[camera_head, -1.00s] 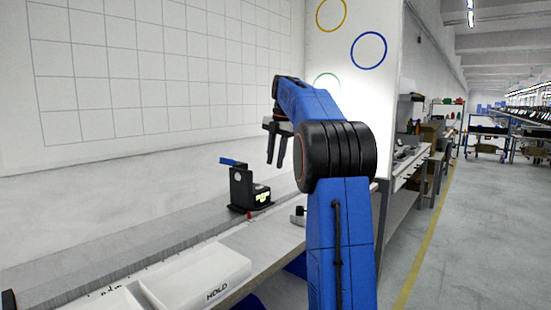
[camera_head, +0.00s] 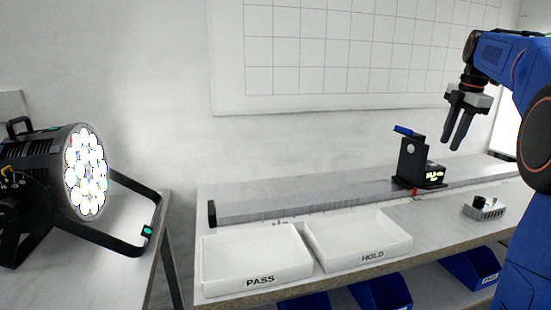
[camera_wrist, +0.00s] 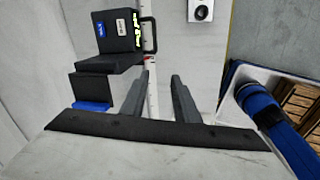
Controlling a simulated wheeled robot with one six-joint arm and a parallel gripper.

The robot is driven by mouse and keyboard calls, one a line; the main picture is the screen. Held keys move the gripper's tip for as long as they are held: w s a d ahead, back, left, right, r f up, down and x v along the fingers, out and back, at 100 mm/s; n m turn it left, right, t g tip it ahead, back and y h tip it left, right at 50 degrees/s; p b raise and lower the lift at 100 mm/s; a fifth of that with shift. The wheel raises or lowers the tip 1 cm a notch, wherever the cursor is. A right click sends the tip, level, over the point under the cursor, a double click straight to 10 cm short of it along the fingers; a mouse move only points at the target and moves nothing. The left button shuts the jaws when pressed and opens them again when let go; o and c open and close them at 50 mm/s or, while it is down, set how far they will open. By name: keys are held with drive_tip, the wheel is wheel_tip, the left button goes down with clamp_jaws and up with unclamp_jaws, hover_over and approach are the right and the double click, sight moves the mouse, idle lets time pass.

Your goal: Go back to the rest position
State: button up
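My gripper (camera_head: 458,122) hangs at the upper right of the head view, fingers pointing down, above the bench and apart from everything on it. Its two fingers stand apart with nothing between them; the wrist view shows the same open fingers (camera_wrist: 163,92). Below and left of it in the head view stands a black device (camera_head: 412,163) with a blue lever and a lit display, on the bench. The device also shows at the upper left of the wrist view (camera_wrist: 121,38).
A white PASS tray (camera_head: 256,280) and a white HOLD tray (camera_head: 382,254) stand at the bench front. A small metal block (camera_head: 484,208) lies at right. A lit par can (camera_head: 40,185) sits on a separate table at left. Blue bins (camera_head: 383,291) are below the bench.

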drive_tip(key=s+a+f+m+t, duration=0.1)
drive_tip(key=s+a+f+m, duration=0.3)
drive_tip(key=s+a, duration=0.45)
drive_tip(key=s+a+f+m, duration=0.4)
drive_tip(key=s+a+m, duration=0.1)
drive_tip(key=s+a, duration=0.35)
drive_tip(key=s+a+f+m, duration=0.4)
drive_tip(key=s+f, duration=0.5)
drive_tip(key=s+a+f+m+t, duration=0.1)
drive_tip(key=s+a+f+m, duration=0.3)
drive_tip(key=s+f, duration=0.5)
drive_tip(key=shift+s+a+f+m+t, duration=0.3)
drive_tip(key=shift+a+f+m, duration=0.05)
drive_tip(key=shift+f+m, duration=0.3)
